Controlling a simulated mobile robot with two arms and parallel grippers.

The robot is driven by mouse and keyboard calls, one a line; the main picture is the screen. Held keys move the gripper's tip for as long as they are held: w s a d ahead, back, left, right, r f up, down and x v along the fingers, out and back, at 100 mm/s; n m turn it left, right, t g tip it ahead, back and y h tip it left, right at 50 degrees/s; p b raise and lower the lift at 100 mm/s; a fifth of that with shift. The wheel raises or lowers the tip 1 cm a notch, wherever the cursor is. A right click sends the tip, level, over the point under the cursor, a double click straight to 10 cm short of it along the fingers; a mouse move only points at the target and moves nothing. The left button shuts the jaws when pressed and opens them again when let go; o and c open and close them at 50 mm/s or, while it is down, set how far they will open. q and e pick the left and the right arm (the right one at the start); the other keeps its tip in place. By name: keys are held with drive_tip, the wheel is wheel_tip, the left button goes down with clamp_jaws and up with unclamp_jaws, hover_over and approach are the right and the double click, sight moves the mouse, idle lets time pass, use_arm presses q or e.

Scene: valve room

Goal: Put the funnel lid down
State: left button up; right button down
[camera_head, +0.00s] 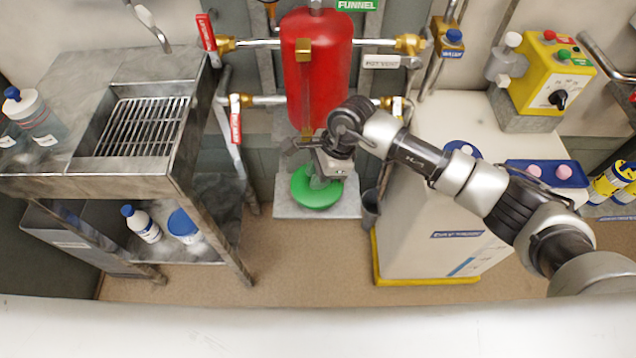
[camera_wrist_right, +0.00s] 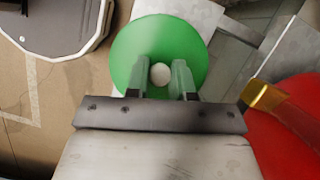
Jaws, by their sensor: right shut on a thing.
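The funnel lid (camera_head: 316,198) is a round green disc below the red tank in the head view. In the wrist view the lid (camera_wrist_right: 128,52) has a pale round knob (camera_wrist_right: 160,75) at its middle. My right gripper (camera_head: 326,178) is shut on the knob, with one finger on each side of it; the fingers (camera_wrist_right: 160,78) show best in the wrist view. A grey plate (camera_head: 288,211) is under the lid in the head view. I cannot tell whether the lid touches it. My left gripper is out of view.
The red tank (camera_head: 316,75) with a brass fitting, under a FUNNEL sign, hangs just behind the lid. A metal sink bench (camera_head: 90,186) stands at left. A white cabinet (camera_head: 430,240) with a yellow base stands at right. Bare floor (camera_head: 315,260) lies in front.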

wheel_tip(320, 180, down, 3)
drive_tip(key=shift+f, duration=0.45)
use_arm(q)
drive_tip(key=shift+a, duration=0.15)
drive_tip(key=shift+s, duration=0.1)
use_arm(e)
drive_tip(key=shift+f, duration=0.1)
drive_tip(key=c, duration=1)
unclamp_jaws()
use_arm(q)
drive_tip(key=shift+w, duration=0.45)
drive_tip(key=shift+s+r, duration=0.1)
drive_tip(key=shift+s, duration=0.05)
